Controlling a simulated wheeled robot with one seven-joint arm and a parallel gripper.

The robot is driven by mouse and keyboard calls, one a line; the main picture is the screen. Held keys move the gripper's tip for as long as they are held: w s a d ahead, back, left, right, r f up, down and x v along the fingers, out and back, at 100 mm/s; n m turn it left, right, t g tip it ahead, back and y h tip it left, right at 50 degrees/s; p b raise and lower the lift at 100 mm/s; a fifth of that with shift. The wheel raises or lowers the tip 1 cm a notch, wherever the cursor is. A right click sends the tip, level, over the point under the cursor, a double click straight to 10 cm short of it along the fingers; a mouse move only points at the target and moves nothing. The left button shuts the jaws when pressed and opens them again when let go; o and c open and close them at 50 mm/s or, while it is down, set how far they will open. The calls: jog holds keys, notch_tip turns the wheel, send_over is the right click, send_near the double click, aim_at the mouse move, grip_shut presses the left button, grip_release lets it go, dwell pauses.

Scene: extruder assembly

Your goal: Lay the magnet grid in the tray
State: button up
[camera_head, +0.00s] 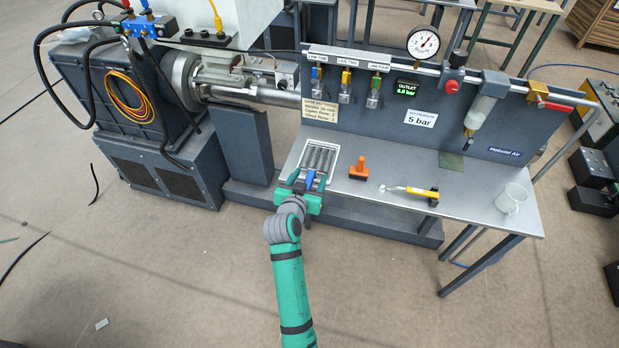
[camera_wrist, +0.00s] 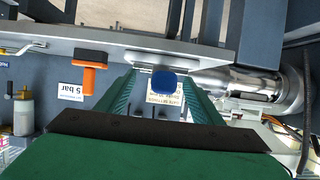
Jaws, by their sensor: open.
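The magnet grid (camera_head: 318,157), a set of dark grey bars with a blue handle (camera_head: 310,179), lies in the shallow pale tray (camera_head: 335,148) at the left end of the bench. The handle points toward my arm, over the front edge. My gripper (camera_head: 307,182) is open at the front edge, with its green fingers on either side of the handle. In the wrist view the blue handle's end (camera_wrist: 164,84) shows between the fingers, with a gap on each side. The tray (camera_wrist: 152,64) shows behind it; the bars are hidden there.
An orange-handled tool (camera_head: 359,169) stands right of the tray. A yellow-handled tool (camera_head: 408,190) and a clear cup (camera_head: 511,199) are farther right on the bench. A panel with valves and a gauge (camera_head: 423,43) rises behind. The extruder barrel (camera_head: 255,93) is at the back left.

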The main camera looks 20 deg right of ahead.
jog(key=v, duration=0.9)
dwell(0.7)
dwell(0.4)
jog(key=s+a+f+n+t+y, duration=0.1)
jog(key=s+a+f+n+y, duration=0.15)
jog(key=s, duration=0.35)
jog(key=s+a+f+n+t+y, duration=0.1)
jog(key=s+a+f, duration=0.3)
jog(key=s, duration=0.2)
jog(key=s+a+f+n+y, duration=0.2)
jog(key=s+a+f, duration=0.15)
jog(key=s, duration=0.25)
jog(key=s+a+r+t+y, duration=0.1)
jog(key=s+r, duration=0.3)
jog(key=s, duration=0.6)
jog(key=s+a+r+n+t+y, duration=0.1)
jog(key=s+a+r, duration=0.2)
jog(key=s, duration=0.7)
jog(key=shift+a+r, duration=0.4)
jog(key=shift+r, duration=0.3)
